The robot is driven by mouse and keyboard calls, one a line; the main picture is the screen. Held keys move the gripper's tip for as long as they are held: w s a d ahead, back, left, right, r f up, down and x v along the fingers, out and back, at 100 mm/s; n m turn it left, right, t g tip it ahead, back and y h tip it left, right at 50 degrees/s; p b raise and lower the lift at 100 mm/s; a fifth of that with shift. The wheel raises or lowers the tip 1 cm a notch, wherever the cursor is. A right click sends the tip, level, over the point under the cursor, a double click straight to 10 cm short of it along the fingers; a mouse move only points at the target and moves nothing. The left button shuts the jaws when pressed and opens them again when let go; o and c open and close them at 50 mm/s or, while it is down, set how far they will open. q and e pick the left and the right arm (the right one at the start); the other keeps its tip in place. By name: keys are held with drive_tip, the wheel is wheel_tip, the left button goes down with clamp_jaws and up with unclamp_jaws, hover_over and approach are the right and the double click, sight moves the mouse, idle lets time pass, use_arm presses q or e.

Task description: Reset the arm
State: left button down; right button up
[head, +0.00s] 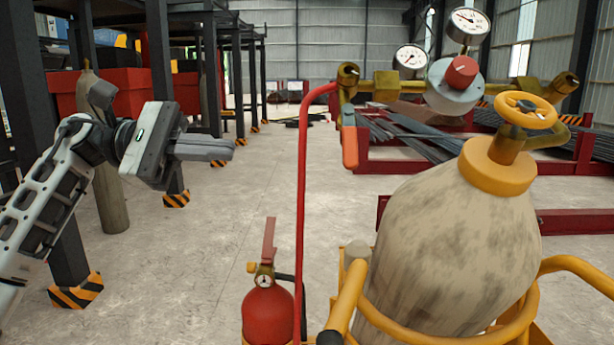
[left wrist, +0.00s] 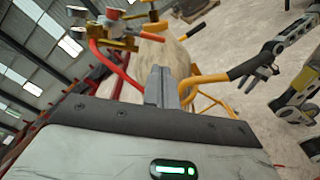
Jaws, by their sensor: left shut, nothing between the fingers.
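My left arm comes in from the left in the head view. Its gripper (head: 205,149) is raised over the open floor, points right and is shut with nothing in it. In the left wrist view its closed fingers (left wrist: 162,87) stand upright at the middle, with the gas cylinder and cart behind them. The left gripper is apart from everything around it. In the left wrist view another dark gripper (left wrist: 258,72) on an arm of mine shows at the right; its finger state is unclear. No right gripper shows in the head view.
A large worn gas cylinder (head: 450,245) with gauges and a valve stands in a yellow cart (head: 347,300) at the right front. A red fire extinguisher (head: 267,308) stands beside it. Dark posts (head: 60,200) and shelving line the left. The concrete floor (head: 225,225) between is clear.

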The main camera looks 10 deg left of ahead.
use_arm(q)
drive_tip(key=w+d+f+n+t+h+p, duration=0.15)
drive_tip(key=d+f+n+t+h, duration=0.55)
drive_tip(key=n, duration=0.7)
wheel_tip(320, 180, down, 16)
drive_tip(key=s+a+n+t+y+p, duration=0.25)
drive_tip(key=n+t+y, duration=1.05)
drive_tip(key=n, duration=1.6)
drive_tip(key=s+f+n+g+y, duration=0.8)
drive_tip(key=s+f+n+g, duration=0.2)
drive_tip(key=s+f+n, duration=0.7)
wheel_tip(320, 180, down, 4)
drive_tip(key=shift+s+r+n+p, duration=0.15)
drive_tip(key=shift+s+n+p, duration=0.15)
drive_tip(key=shift+n, duration=0.2)
use_arm(e)
drive_tip(key=shift+d+r+g, duration=0.25)
drive_tip(key=shift+r+g, duration=0.05)
drive_tip(key=shift+r, duration=0.4)
use_arm(q)
drive_tip(key=shift+w, duration=0.1)
use_arm(e)
drive_tip(key=shift+o, duration=0.2)
